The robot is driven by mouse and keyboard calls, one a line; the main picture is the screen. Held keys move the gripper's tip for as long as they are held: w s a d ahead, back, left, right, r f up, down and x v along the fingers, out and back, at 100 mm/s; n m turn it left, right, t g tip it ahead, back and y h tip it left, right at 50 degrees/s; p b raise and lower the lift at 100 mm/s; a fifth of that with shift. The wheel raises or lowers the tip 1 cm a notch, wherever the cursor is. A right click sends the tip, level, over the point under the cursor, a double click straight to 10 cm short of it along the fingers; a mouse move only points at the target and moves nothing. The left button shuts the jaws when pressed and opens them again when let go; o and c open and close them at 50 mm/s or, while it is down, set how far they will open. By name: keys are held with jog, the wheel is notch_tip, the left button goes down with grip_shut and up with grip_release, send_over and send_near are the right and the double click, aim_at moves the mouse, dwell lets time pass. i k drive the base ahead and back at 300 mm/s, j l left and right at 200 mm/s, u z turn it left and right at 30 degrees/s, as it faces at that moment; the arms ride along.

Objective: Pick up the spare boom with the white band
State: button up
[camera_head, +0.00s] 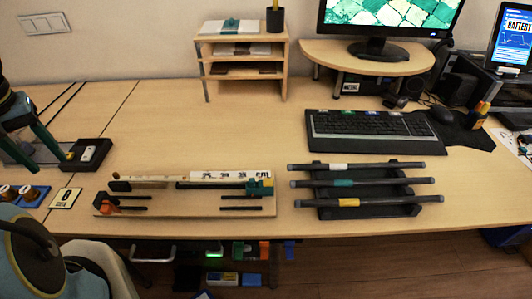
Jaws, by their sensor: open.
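Three dark booms lie side by side across a black rack (410,211) right of centre on the desk. The boom with the white band (375,166) is the farthest back. The boom with the teal band (395,181) is in the middle, and the boom with the yellow band (400,200) is nearest the front edge. My gripper (48,162) is at the far left, well away from the rack. Its dark green fingers point down and are apart, with nothing seen between them.
A wooden board (190,209) with an orange part, a teal part and a white labelled strip lies left of the rack. A keyboard (375,129) lies just behind the rack. A wooden shelf (285,80) stands farther back. The desk's middle is clear.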

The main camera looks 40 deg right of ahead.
aim_at(421, 165)
jog(key=k+l, duration=0.2)
jog(key=l, duration=0.15)
jog(key=k+l, duration=0.2)
jog(key=l, duration=0.2)
jog(key=k+l, duration=0.2)
jog(key=l, duration=0.15)
jog(key=k+l, duration=0.25)
jog(key=l, duration=0.15)
jog(key=k+l, duration=0.2)
jog(key=l, duration=0.15)
